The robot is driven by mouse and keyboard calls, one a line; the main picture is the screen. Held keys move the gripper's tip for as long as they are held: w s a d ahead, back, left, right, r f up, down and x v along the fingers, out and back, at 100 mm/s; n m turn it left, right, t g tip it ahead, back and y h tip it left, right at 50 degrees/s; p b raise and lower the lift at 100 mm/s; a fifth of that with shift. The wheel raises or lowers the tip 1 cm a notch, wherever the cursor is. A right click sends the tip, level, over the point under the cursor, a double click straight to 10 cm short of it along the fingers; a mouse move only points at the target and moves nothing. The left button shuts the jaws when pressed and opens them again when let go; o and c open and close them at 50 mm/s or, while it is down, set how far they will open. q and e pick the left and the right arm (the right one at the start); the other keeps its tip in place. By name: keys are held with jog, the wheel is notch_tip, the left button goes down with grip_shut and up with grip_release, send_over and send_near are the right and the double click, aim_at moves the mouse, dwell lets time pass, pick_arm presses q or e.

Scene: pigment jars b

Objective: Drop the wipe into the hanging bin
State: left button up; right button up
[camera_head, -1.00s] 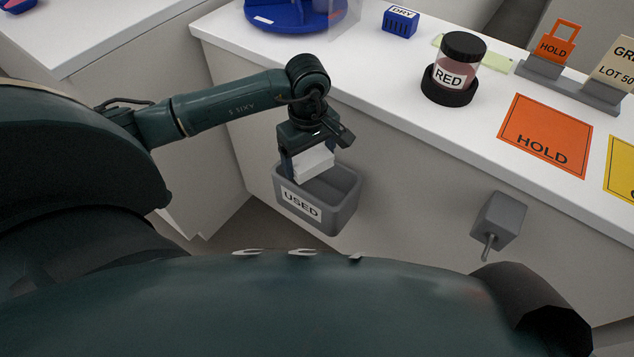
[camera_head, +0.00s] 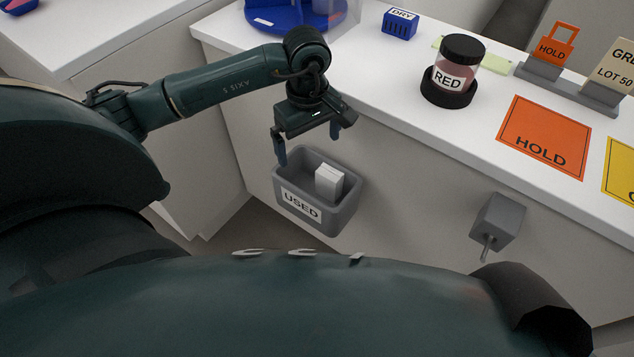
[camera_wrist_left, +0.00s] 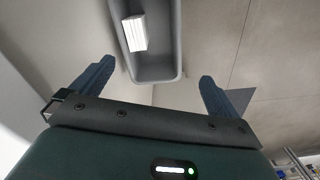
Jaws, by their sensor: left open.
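The white wipe (camera_head: 329,181) lies inside the grey hanging bin (camera_head: 345,212), toward its right side. The bin has a "USED" label and hangs on the front of the counter. My left gripper (camera_head: 308,150) is open and empty above the bin, apart from the wipe. In the left wrist view the wipe (camera_wrist_left: 134,33) rests in the bin (camera_wrist_left: 155,75), beyond the spread fingertips of my left gripper (camera_wrist_left: 152,75). My right gripper is not in view.
A grey box with a lever (camera_head: 498,219) is on the counter front, right of the bin.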

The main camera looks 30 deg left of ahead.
pick_arm(q)
notch_tip(320, 180, up, 8)
dwell(0.5)
